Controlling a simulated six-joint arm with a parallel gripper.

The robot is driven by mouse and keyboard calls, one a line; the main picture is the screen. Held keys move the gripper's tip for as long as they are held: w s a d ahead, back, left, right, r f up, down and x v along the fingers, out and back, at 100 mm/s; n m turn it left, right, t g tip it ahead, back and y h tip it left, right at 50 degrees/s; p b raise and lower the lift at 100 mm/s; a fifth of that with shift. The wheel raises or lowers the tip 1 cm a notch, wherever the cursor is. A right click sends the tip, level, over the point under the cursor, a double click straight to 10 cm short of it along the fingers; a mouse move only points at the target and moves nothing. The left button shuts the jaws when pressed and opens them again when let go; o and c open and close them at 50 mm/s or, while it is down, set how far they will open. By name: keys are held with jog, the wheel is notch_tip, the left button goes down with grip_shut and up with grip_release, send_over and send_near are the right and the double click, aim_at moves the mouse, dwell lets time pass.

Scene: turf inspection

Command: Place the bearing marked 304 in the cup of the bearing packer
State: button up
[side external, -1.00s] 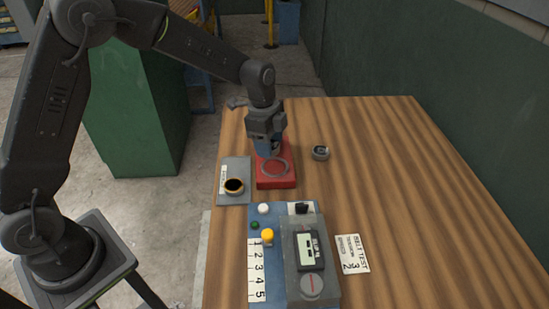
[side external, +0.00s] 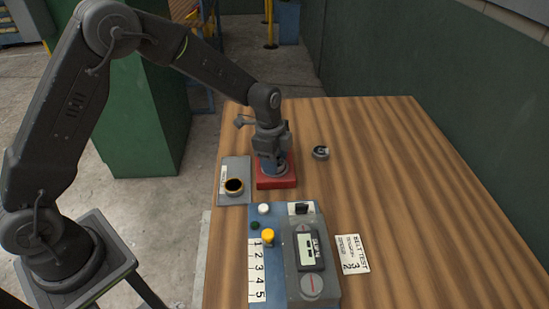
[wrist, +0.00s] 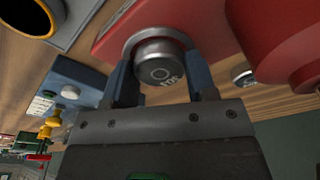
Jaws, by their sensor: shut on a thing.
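My gripper (side external: 272,171) points down over the red bearing packer (side external: 283,182) and hides most of its ring-shaped cup in the side view. In the wrist view, the two blue-grey fingers (wrist: 160,74) are shut on a dark metal bearing (wrist: 163,57). Its face carries upside-down lettering that I cannot read surely as 304. The pale rim of the cup (wrist: 143,34) shows right behind the bearing, against the red packer (wrist: 205,22). I cannot tell whether the bearing sits inside the cup or just above it.
Another small round bearing (side external: 320,153) lies on the wooden table (side external: 395,180), right of the packer. A grey plate (side external: 230,168) with a dark, gold-rimmed opening (side external: 234,187) is at left. A tester with knobs (side external: 310,262) and a label card (side external: 352,254) are in front. The right side is clear.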

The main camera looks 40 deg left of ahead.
jog(key=shift+s+f, duration=0.15)
jog(key=shift+f, duration=0.45)
jog(key=o, duration=1)
jog(key=shift+d+f, duration=0.1)
notch_tip(320, 180, up, 13)
jog(key=a, duration=0.2)
jog(key=s+a+r+n+t, duration=0.1)
jog(key=s+r+n+t, duration=0.1)
jog(key=s+r+n, duration=0.35)
jog(key=s+a+r+n+t, duration=0.1)
jog(key=s+n, duration=0.2)
jog(key=s, duration=0.4)
jog(key=s+a+r+n+t+y, duration=0.1)
jog(key=s+n, duration=0.2)
jog(key=s, duration=0.4)
jog(key=s+a+r+n+t, duration=0.1)
jog(key=s+r+n, duration=0.1)
jog(key=s, duration=0.5)
jog(key=shift+s+r+n, duration=0.1)
jog(key=shift+s+n, duration=0.05)
jog(key=shift+n, duration=0.5)
jog(key=shift+d, duration=0.1)
